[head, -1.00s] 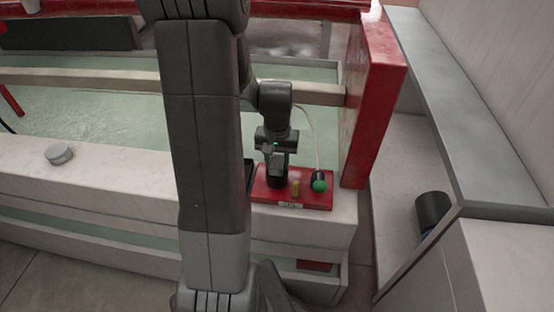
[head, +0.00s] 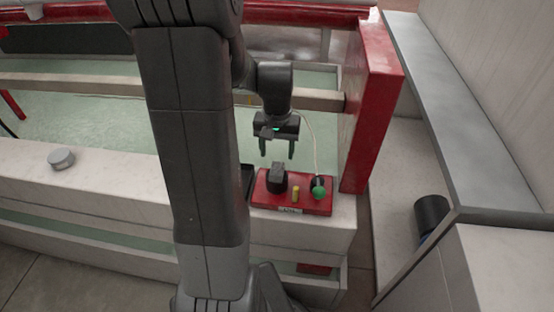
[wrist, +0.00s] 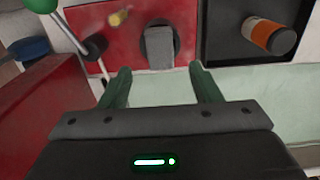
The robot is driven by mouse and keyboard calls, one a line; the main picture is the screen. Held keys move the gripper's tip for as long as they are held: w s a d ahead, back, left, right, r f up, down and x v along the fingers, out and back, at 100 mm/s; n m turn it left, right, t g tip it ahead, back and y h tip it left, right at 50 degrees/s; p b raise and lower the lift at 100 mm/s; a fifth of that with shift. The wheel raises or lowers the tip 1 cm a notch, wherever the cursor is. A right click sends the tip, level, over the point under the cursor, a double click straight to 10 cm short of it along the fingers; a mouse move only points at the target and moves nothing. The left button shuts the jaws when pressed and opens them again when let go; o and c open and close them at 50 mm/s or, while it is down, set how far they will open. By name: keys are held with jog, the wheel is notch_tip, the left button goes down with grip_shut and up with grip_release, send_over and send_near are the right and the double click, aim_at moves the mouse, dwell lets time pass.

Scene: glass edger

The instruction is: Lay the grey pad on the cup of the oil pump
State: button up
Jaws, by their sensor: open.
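A yellow peg (head: 296,191) and a green ball-topped lever (head: 319,190) stand right of the cup. A black tray with an orange cylinder (wrist: 268,36) is beside the base. A red post (head: 371,110) rises at the right.

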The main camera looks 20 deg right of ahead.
aim_at(277, 168)
notch_tip(277, 168, up, 6)
dwell(0.5)
notch_tip(277, 168, down, 13)
jog(key=shift+f+b, duration=0.1)
jog(key=shift+b, duration=0.95)
jog(key=shift+r, duration=0.3)
